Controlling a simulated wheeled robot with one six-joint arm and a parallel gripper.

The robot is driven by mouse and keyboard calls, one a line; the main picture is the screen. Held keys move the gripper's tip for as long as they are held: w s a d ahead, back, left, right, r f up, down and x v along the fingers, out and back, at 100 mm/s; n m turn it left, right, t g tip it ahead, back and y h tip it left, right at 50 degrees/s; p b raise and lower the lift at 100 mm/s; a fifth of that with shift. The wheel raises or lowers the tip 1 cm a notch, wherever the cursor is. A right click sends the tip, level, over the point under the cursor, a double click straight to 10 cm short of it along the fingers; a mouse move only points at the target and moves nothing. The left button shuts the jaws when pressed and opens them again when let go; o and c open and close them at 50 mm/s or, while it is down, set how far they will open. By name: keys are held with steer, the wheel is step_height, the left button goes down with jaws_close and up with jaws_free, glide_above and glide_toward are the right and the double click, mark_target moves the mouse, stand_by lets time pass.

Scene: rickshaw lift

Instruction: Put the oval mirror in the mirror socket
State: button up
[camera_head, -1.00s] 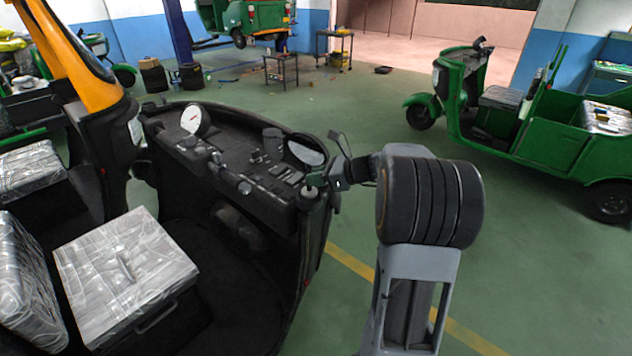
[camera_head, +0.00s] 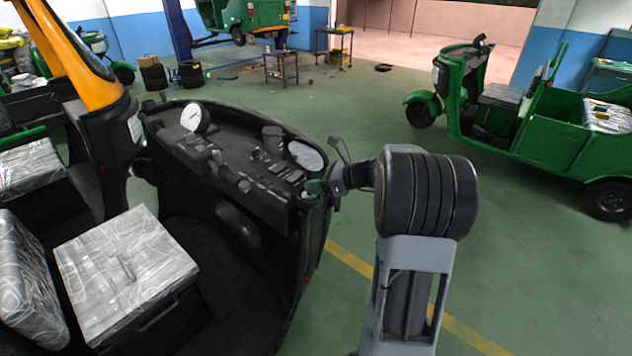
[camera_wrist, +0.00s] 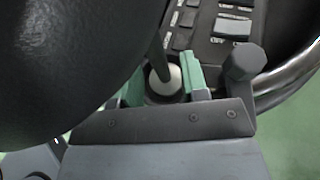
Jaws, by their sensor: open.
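The oval mirror (camera_head: 306,155) stands above the right end of the black dashboard, its pale face showing in the head view. In the wrist view a large dark rounded shape, apparently the mirror's back (camera_wrist: 70,60), fills the upper left. A thin dark stem runs down from it to a pale rounded piece (camera_wrist: 164,80) in a dark ring, perhaps the mirror socket; I cannot tell how they join. My gripper (camera_head: 314,187) is open at the dashboard's right end. Its green fingertips (camera_wrist: 188,72) stand on either side of the pale piece and stem.
The black dashboard (camera_head: 235,165) carries switches, a cup-like cylinder (camera_head: 272,138) and a round white-faced disc (camera_head: 195,117). A dark knob (camera_wrist: 245,62) and curved rim stand right of my fingers in the wrist view. Open green floor (camera_head: 360,115) lies beyond.

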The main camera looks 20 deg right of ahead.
steer(key=shift+s+d+r, duration=0.1)
steer(key=shift+d+r, duration=0.1)
steer(key=shift+r, duration=0.05)
steer(key=b+v, duration=0.2)
steer(key=v, duration=0.9)
steer(key=s+a+f+n+g+h, duration=0.2)
steer(key=s+a+n+h, duration=0.3)
steer(key=n, duration=0.8)
steer(key=s+a+f+n+g+h, duration=0.3)
steer(key=s+a+f+n+h, duration=0.1)
steer(key=s+a+n, duration=0.6)
steer(key=a+n, duration=0.3)
steer(key=shift+a+f+n+h, duration=0.2)
steer(key=shift+f+n+h, duration=0.15)
steer(key=shift+n+h, duration=0.05)
steer(key=shift+a, duration=0.1)
